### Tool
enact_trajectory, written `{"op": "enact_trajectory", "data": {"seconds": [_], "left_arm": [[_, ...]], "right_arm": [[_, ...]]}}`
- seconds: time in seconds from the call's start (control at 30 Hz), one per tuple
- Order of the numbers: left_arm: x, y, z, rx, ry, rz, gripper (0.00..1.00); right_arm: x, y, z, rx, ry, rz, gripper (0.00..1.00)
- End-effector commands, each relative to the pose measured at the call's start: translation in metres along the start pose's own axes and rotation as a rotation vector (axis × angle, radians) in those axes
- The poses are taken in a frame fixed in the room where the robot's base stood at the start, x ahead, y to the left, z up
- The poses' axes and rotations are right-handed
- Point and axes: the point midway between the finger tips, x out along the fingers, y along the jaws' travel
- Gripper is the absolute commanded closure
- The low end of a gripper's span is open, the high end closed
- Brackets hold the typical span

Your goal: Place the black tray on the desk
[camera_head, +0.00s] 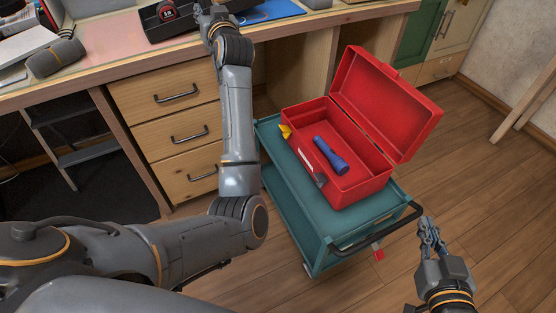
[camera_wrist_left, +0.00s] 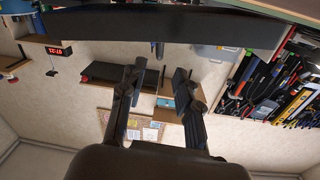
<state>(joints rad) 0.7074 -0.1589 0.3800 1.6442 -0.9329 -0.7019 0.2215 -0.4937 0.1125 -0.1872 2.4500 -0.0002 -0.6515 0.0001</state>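The black tray (camera_head: 153,33) is at the top edge of the head view, over the desk (camera_head: 105,45), with a red and black tape measure (camera_head: 167,11) in it. It looks to rest on the desktop; its far side is cut off. My left gripper (camera_head: 208,12) is beside the tray's near right part. In the left wrist view its fingers (camera_wrist_left: 158,82) are apart with nothing seen between them, and a wide black band, likely the tray (camera_wrist_left: 150,27), crosses the top. My right gripper (camera_head: 430,222) is empty, low at the right; its finger gap is unclear.
A teal cart (camera_head: 290,190) carries an open red toolbox (camera_head: 365,190) with a blue flashlight (camera_head: 330,155) inside. A blue mat (camera_head: 270,12) lies right of the tray. A dark grey object (camera_head: 57,58) sits on the desk's left. Wooden floor is clear at right.

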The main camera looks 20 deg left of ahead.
Motion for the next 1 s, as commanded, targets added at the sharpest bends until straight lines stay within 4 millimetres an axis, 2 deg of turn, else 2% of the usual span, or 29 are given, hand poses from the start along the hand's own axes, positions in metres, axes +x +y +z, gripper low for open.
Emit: {"op": "enact_trajectory", "data": {"seconds": [0.03,0.17,0.27,0.37,0.5,0.6,0.7,0.83,1.0], "left_arm": [[-0.013,0.001,0.022,0.03,0.006,0.033,0.67],[-0.058,0.014,0.064,0.073,0.027,0.166,0.67],[-0.102,0.028,0.095,0.1,0.03,0.295,0.67],[-0.155,0.042,0.126,0.115,0.017,0.442,0.67],[-0.242,0.057,0.163,0.107,-0.035,0.665,0.67],[-0.302,0.061,0.181,0.083,-0.086,0.809,0.67],[-0.35,0.061,0.19,0.052,-0.133,0.919,0.67],[-0.386,0.059,0.193,0.02,-0.174,1.0,0.67],[-0.396,0.058,0.193,0.009,-0.186,1.024,0.67]], "right_arm": [[0.0,0.0,0.0,0.0,0.0,0.0,1.0],[0.0,0.0,0.0,0.0,0.001,0.0,1.0],[0.0,0.0,0.0,0.0,0.001,0.0,1.0],[0.0,0.0,-0.001,0.0,0.002,0.0,1.0],[0.0,0.0,-0.001,0.0,0.002,0.0,1.0],[0.0,0.0,-0.001,0.0,0.002,0.0,1.0],[0.0,0.0,-0.001,0.0,0.002,0.0,1.0],[0.0,0.0,0.0,0.0,0.001,0.0,1.0],[0.0,0.0,0.0,0.001,0.001,0.0,1.0]]}}
